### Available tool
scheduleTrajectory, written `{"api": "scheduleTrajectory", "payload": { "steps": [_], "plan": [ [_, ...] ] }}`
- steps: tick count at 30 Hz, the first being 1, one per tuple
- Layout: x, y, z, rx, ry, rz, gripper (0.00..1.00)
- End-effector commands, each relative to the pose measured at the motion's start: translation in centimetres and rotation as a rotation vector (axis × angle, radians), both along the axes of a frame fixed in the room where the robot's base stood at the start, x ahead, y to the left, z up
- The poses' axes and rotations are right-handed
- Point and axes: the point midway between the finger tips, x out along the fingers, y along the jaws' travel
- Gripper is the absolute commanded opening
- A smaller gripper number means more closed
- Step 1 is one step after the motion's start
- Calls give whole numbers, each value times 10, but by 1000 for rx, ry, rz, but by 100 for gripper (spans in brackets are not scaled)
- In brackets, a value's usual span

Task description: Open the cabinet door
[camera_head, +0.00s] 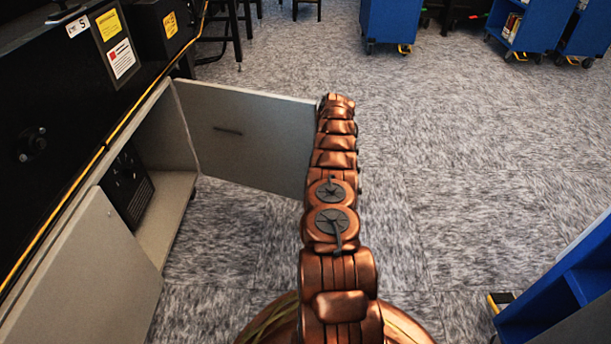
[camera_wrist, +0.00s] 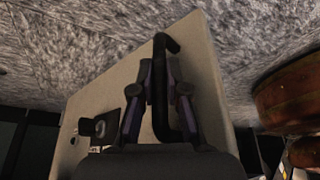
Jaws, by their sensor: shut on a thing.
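The pale grey cabinet door (camera_head: 245,140) stands swung well out from the cabinet (camera_head: 165,215), with the inside showing to the left of it. A short dark mark or fitting shows on the face towards the head camera. In the wrist view the pale door panel (camera_wrist: 205,75) carries a black bar handle (camera_wrist: 160,75). My gripper (camera_wrist: 162,92) has its fingers on both sides of this handle and is shut on it. In the head view my arm runs past the door's free edge, and the gripper is hidden.
Another pale cabinet panel (camera_head: 85,280) stands at the lower left, beside a dark vented unit (camera_head: 127,187) inside the cabinet. The black sorter (camera_head: 60,110) rises above. A blue cart (camera_head: 570,290) is at the lower right; more blue carts stand far back.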

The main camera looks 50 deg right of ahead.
Motion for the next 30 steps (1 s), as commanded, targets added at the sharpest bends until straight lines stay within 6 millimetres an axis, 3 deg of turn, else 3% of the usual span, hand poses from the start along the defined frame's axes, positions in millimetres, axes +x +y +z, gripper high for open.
{"api": "scheduleTrajectory", "payload": {
  "steps": [29,30],
  "plan": [
    [-2,-11,2,3,-3,14,0],
    [-2,-11,2,2,-4,15,17]
  ]
}}
